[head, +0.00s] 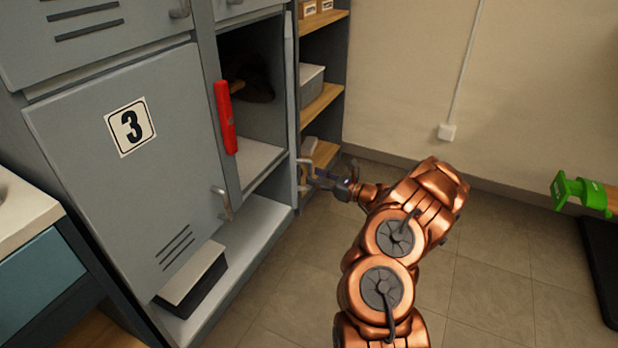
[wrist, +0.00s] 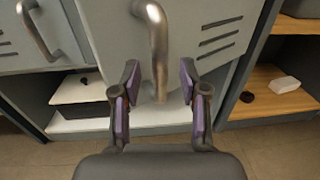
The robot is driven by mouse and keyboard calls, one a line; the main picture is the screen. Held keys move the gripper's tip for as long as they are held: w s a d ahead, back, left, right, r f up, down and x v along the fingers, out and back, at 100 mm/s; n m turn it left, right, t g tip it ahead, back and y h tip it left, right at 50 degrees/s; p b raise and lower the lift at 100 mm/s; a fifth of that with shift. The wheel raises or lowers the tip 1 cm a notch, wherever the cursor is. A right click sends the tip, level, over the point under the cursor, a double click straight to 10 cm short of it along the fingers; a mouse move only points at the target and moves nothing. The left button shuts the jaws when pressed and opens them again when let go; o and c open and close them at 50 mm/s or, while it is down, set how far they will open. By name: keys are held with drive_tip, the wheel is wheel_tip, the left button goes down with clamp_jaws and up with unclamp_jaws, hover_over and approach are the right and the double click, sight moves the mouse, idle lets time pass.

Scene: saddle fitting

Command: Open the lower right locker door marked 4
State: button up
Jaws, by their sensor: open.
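The lower right locker door (head: 291,100) stands swung open and shows nearly edge-on in the head view. Its number is not visible. In the wrist view I see its grey outer face (wrist: 205,25), with vent slots and a curved metal handle (wrist: 157,50). My gripper (head: 308,173) is at this handle, on the door's outer side. In the wrist view my gripper (wrist: 158,85) is open, with one finger on each side of the handle's lower part. I cannot tell if either finger touches it.
Door 3 (head: 95,190) is on the left with its own handle. A red bar-shaped thing (head: 225,118) is at the divider beside the open dark compartment. A box (head: 195,280) sits below door 3. Wooden shelves (head: 322,103) stand to the right. Floor in front is clear.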

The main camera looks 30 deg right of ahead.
drive_tip(key=shift+x, duration=1.4)
clamp_jaws()
